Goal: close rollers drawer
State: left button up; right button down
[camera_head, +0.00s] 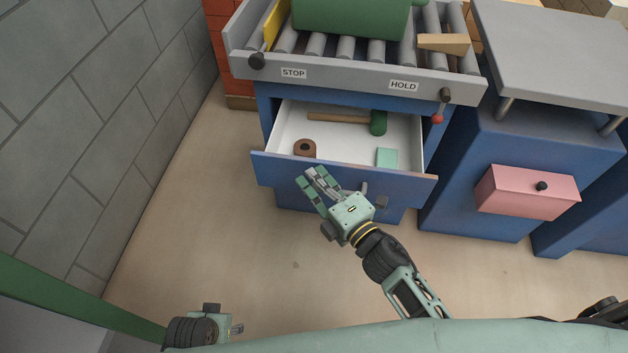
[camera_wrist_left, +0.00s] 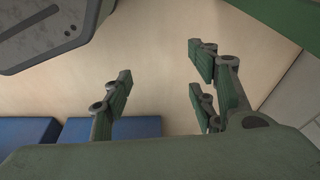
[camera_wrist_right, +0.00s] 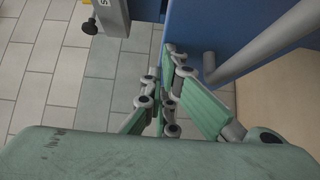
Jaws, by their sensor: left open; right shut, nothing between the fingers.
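The rollers drawer (camera_head: 273,171) is pulled out under the roller table in the head view, its white inside showing. Its blue front has a grey handle (camera_head: 381,201), partly hidden by my right gripper (camera_head: 314,180). That gripper is shut and empty, its fingers over the left-middle of the drawer front, left of the handle. In the right wrist view the shut fingers (camera_wrist_right: 164,92) are near the blue front, with a grey bar (camera_wrist_right: 265,45) to their right; I cannot tell whether they touch. My left gripper (camera_wrist_left: 160,98) is open and empty, low at the left of the head view (camera_head: 236,329).
The drawer holds a green-headed mallet (camera_head: 377,122), a brown roll (camera_head: 304,148) and a pale green block (camera_head: 386,157). Floor at the left is clear up to the grey wall (camera_head: 85,110).

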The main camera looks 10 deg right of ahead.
pick_arm(q)
notch_tip(320, 180, up, 11)
jog(key=w+b, duration=0.1)
jog(key=b, duration=0.2)
jog(key=shift+t, duration=0.3)
pick_arm(e)
jog(key=w+d, duration=0.3)
jog(key=w, duration=0.6)
jog(key=w+d, duration=0.3)
jog(key=w, duration=0.6)
jog(key=shift+w+r, duration=0.15)
jog(key=shift+r, duration=0.05)
pick_arm(q)
jog(key=shift+f, duration=0.1)
pick_arm(e)
jog(key=shift+d, duration=0.1)
pick_arm(q)
jog(key=shift+a, duration=0.1)
